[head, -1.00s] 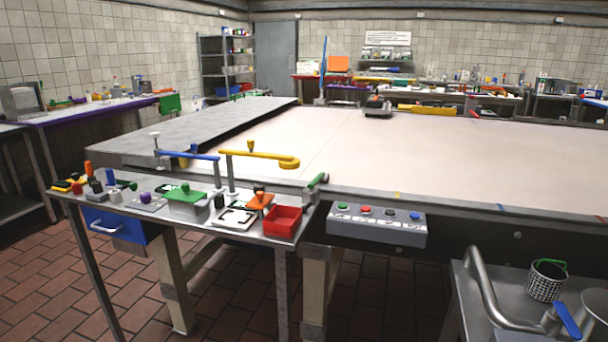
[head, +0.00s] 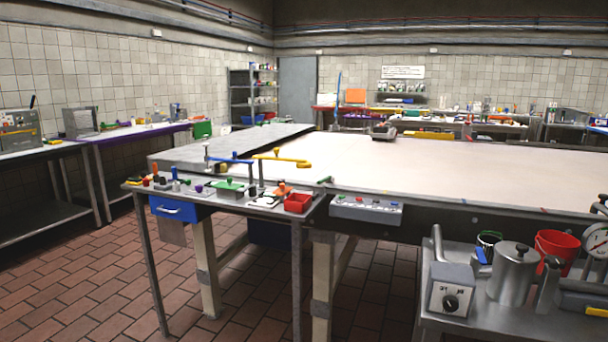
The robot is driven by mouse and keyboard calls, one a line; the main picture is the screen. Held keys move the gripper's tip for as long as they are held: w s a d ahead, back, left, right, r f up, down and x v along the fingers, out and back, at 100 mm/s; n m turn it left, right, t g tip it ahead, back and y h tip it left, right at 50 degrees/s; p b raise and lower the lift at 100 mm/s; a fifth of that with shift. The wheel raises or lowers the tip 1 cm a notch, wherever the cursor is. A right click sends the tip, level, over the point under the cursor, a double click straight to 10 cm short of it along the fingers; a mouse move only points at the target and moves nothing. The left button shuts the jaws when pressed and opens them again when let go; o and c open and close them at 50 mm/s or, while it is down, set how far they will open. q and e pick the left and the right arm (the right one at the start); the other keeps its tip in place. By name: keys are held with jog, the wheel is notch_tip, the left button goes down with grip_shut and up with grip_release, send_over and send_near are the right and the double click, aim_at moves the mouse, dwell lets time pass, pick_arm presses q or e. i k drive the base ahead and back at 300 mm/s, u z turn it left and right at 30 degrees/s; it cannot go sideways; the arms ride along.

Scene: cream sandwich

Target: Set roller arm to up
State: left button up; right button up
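I cannot tell for sure which part is the roller arm. A long blue arm (head: 230,160) and a yellow arm with a curved end (head: 284,159) lie about level at the near left edge of the big pale-topped table (head: 400,170). They stand on thin posts by a small side table. A green-tipped lever (head: 325,180) sits at the corner beside them. A yellow bar (head: 429,135) lies at the table's far edge. Neither of my grippers is in view.
The side table holds a red tray (head: 298,203) and several small tools. A button box (head: 365,208) hangs on the big table's front. At lower right, a cart carries a dial box (head: 451,289), a steel pot (head: 513,272) and a red bucket (head: 556,246). The tiled floor (head: 80,285) at left is clear.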

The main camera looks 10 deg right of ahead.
aim_at(331, 180)
jog(key=u, duration=0.4)
jog(key=i, duration=1.9)
jog(key=z, duration=0.8)
